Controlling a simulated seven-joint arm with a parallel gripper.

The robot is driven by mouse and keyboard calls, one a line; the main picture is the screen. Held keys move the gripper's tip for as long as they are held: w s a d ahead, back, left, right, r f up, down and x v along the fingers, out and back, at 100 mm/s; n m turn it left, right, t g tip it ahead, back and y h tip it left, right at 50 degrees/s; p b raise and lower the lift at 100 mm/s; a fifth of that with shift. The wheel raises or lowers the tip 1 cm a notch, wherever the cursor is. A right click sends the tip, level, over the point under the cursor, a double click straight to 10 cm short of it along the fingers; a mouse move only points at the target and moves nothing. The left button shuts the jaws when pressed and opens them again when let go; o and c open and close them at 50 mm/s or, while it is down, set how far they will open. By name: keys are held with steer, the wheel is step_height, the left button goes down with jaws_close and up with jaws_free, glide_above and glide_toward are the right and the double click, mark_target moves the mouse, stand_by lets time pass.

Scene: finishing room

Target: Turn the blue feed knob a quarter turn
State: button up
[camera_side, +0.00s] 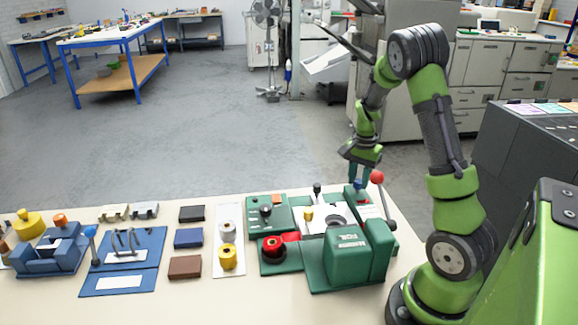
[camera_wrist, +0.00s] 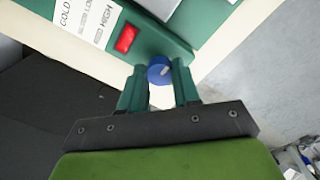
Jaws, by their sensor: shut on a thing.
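The blue feed knob (camera_wrist: 160,72) sits at the edge of the green machine (camera_wrist: 150,38) in the wrist view. It has a pale mark on its top. My gripper (camera_wrist: 159,77) has its two green fingers on either side of the knob, shut on it. In the side view the knob (camera_side: 358,184) shows small below my gripper (camera_side: 359,174), at the back of the green foil machine (camera_side: 345,256). The knob's lower part is hidden by the fingers in the wrist view.
A red-balled lever (camera_side: 377,177) stands just right of the knob. A red button (camera_wrist: 126,38) and a white label (camera_wrist: 88,20) are close by. Foil rolls (camera_side: 227,257), coloured blocks (camera_side: 188,238) and blue fixtures (camera_side: 125,250) stand along the table to the left.

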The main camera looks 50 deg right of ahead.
mark_target(359, 181)
steer(key=shift+r, duration=0.1)
steer(key=o, duration=1.1)
steer(key=shift+c, duration=0.2)
step_height(359, 181, up, 17)
